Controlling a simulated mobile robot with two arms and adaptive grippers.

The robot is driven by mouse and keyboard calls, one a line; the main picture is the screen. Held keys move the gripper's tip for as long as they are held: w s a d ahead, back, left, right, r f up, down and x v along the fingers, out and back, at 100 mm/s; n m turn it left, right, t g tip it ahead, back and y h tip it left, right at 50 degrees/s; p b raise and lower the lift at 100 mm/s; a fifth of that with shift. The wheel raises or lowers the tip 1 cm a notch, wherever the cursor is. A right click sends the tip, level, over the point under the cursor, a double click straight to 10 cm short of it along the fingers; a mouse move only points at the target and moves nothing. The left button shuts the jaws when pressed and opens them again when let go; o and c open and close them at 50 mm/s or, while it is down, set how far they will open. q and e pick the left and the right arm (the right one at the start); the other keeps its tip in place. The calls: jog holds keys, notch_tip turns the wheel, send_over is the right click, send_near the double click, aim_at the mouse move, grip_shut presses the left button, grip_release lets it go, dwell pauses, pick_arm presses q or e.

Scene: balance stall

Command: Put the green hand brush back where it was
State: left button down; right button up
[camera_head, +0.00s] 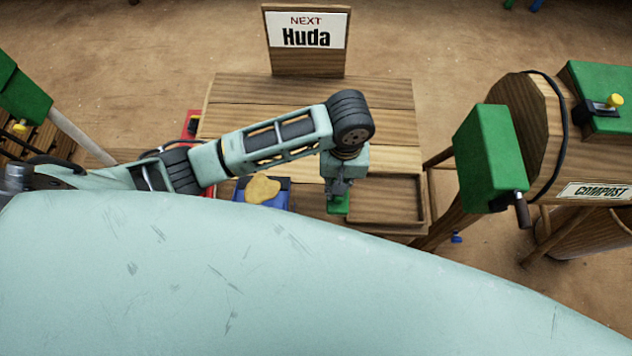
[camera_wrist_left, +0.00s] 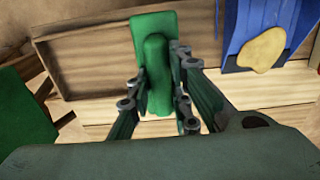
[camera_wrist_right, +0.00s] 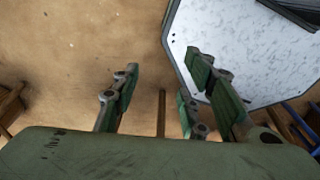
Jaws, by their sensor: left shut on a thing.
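The green hand brush (camera_wrist_left: 154,70) is between the fingers of my left gripper (camera_wrist_left: 160,78), which is shut on it. In the head view, a green part of the brush (camera_head: 338,205) shows below my left gripper (camera_head: 343,186), at the left end of a shallow wooden tray (camera_head: 424,203) on the table. In the left wrist view, the brush overlaps the tray (camera_wrist_left: 95,36); I cannot tell whether it touches it. My right gripper (camera_wrist_right: 163,78) is open and empty in the right wrist view, above the brown floor; it is not visible in the head view.
A blue item with a yellow cloth or sponge (camera_head: 262,189) lies left of the brush. A wooden compost barrel (camera_head: 545,130) with green boxes stands right. A pale speckled panel (camera_wrist_right: 245,50) is near my right gripper.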

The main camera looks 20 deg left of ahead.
pick_arm(q)
jog(key=a+f, duration=0.2)
jog(key=f, duration=0.1)
jog(key=a+f+p, duration=0.1)
jog(key=a+f, duration=0.2)
jog(key=shift+a, duration=0.2)
jog(key=shift+w+f, duration=0.1)
jog(key=shift+f, duration=0.5)
pick_arm(e)
jog(key=shift+w+a+r, duration=0.2)
jog(key=shift+a+r, duration=0.5)
jog(key=shift+r, duration=0.2)
jog(key=shift+d, duration=0.15)
pick_arm(q)
jog(key=c, duration=1.6)
grip_release()
jog(key=shift+f, duration=0.1)
pick_arm(e)
jog(key=shift+d, duration=0.25)
